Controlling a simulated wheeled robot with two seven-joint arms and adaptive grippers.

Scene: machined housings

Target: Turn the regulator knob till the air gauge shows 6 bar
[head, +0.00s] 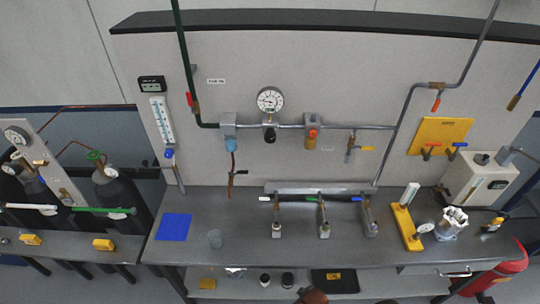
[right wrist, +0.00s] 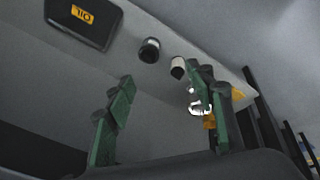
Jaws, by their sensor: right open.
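The round white air gauge (head: 270,99) is on the back panel in the head view, above the grey pipe. Its needle is too small to read surely. A black knob (head: 270,136) hangs under the pipe just below the gauge, and nothing touches it. My right gripper (right wrist: 160,73) shows its two green fingers spread wide in the right wrist view, with nothing gripped between them. It is low, near the things on the under-bench shelf and well away from the knob. My left gripper is not in view.
A black OIL tray (right wrist: 85,18) and a dark jar (right wrist: 149,50) are near my right gripper.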

